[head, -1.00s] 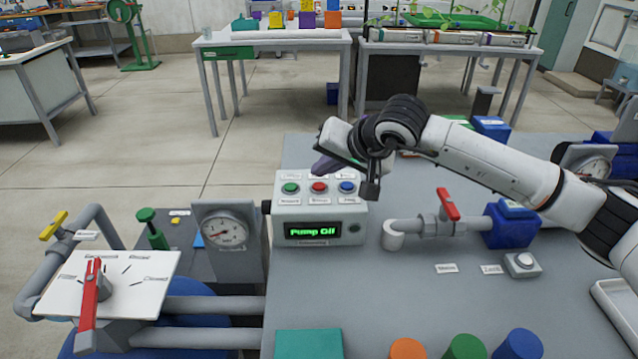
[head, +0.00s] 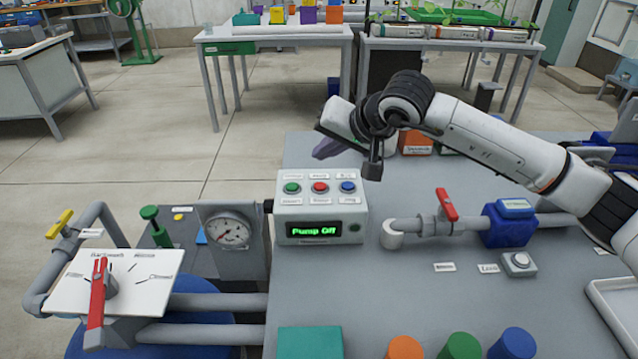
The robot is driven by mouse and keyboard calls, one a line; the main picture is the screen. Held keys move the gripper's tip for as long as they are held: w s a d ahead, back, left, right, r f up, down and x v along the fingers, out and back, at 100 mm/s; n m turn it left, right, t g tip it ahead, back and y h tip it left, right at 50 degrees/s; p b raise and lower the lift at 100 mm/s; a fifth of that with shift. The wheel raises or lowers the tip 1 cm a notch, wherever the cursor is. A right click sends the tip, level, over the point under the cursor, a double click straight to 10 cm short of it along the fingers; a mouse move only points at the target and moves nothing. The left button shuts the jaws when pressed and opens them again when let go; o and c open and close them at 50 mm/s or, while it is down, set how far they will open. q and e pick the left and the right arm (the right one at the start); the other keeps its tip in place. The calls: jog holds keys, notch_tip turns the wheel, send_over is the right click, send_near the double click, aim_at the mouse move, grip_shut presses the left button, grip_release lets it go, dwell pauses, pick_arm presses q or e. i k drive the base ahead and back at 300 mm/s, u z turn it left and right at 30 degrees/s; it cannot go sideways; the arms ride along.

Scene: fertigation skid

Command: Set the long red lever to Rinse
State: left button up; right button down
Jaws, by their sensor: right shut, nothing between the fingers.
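The long red lever (head: 97,308) sits on a white plate (head: 150,297) at the left, mounted on grey pipes. The plate has several position labels around the pivot. One end of the lever lies near the label at the plate's back edge, which looks like Backwash; the long end reaches past the front edge. The Rinse label is too blurred to read surely. My right gripper (head: 372,170) is shut and empty, above and behind the control box, far to the right of the lever. My left gripper is not in view.
A control box (head: 321,207) with three buttons reads "Pump Off". A gauge (head: 229,231) stands between it and the plate. A small red valve handle (head: 446,204) is on a pipe at the right. Orange, green and blue round tops line the front edge.

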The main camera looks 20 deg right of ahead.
aim_at(104, 286)
jog(key=k, duration=1)
